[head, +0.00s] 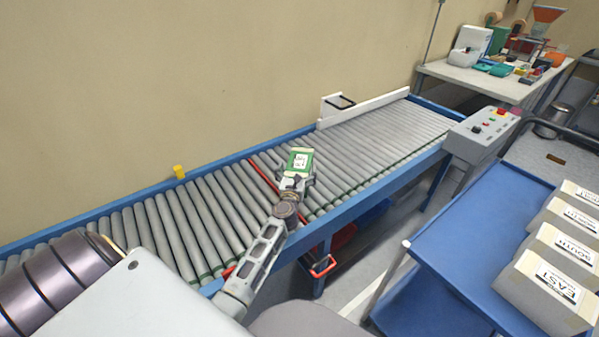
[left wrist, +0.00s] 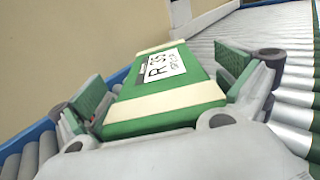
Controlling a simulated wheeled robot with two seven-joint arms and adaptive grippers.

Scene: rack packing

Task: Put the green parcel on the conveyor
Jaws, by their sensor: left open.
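The green parcel (head: 299,161) has cream bands and a white printed label. In the head view it is over the conveyor's grey rollers (head: 215,207), past the red line across them. It also shows large in the left wrist view (left wrist: 160,100), label up. My left gripper (head: 296,178) reaches in from the left, with one green-padded finger on each side of the parcel. Its jaws are open, and small gaps show beside the parcel in the wrist view. I cannot tell whether the parcel's underside touches the rollers; that side is hidden. My right gripper is out of view.
A grey control box (head: 485,130) stands at the conveyor's right front. A blue cart (head: 478,225) holds several labelled boxes (head: 545,290). A white guide rail (head: 365,108) runs along the back edge, and a cluttered table (head: 480,82) stands beyond. Rollers either side of the parcel are clear.

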